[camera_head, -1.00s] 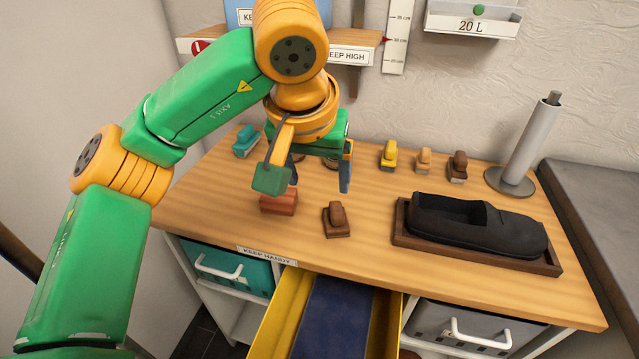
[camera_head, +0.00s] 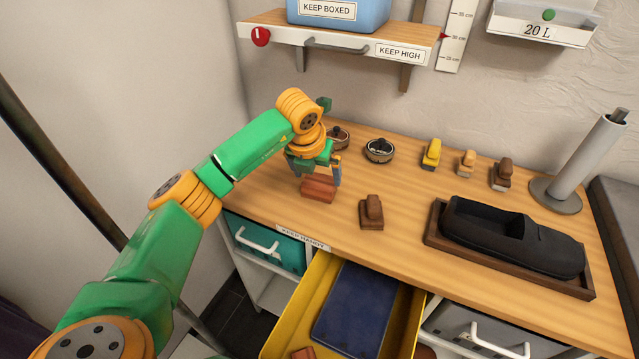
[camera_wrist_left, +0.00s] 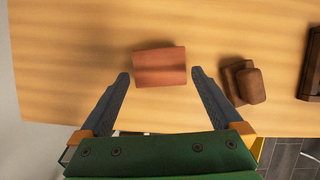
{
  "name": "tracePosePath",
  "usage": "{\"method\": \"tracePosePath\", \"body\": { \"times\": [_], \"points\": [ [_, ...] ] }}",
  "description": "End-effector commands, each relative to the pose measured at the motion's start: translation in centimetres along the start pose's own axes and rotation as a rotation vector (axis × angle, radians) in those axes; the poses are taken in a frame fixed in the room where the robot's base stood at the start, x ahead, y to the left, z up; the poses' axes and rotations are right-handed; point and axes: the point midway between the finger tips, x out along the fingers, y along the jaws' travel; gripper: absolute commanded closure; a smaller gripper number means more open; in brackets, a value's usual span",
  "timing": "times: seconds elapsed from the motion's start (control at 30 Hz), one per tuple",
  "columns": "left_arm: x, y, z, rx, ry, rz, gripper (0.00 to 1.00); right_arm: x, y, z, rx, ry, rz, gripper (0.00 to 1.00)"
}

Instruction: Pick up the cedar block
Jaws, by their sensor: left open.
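The cedar block, a reddish-brown block (camera_head: 318,190), lies on the wooden table left of a brown stamp-like piece (camera_head: 372,212). My left gripper (camera_head: 318,172) is at the block, and its arm hides part of the area behind. In the left wrist view the block (camera_wrist_left: 160,68) shows between and just beyond the two open fingertips (camera_wrist_left: 160,76). A gap shows between each finger and the block's ends. I cannot tell how high the fingertips are above the table. My right gripper is not in view.
A dark tray with a black shoe (camera_head: 515,235) is at the right, beside a grey post (camera_head: 585,160). Small stamps (camera_head: 431,154) and round tins (camera_head: 380,150) stand at the back. A yellow drawer (camera_head: 290,325) is open in front. A shelf (camera_head: 340,40) hangs above.

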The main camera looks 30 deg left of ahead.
Motion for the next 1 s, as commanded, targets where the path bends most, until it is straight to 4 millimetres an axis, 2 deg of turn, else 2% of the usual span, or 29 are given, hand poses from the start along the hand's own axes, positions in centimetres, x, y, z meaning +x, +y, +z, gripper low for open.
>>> {"method": "tracePosePath", "body": {
  "times": [0.1,0.2,0.47,0.7,0.73,0.77,1.0],
  "points": [
    [2.0,0.1,0.2,0.0,0.006,0.001,0.0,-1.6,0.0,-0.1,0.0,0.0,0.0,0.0],
    [3.8,0.0,0.1,0.002,0.003,0.0,0.0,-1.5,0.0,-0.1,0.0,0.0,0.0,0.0],
    [4.5,0.0,0.1,0.006,0.0,-0.001,0.0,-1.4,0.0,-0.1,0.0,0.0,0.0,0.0],
    [4.4,0.0,0.2,0.007,0.0,-0.001,0.64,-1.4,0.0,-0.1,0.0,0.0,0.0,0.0],
    [4.4,0.0,0.2,0.007,-0.001,-0.001,0.64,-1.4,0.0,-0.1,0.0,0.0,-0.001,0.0],
    [4.4,0.0,0.2,0.007,-0.001,-0.001,0.73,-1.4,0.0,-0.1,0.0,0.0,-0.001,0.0],
    [4.1,0.0,0.3,0.006,-0.002,-0.001,0.73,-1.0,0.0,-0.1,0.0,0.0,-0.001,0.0]
  ]
}}
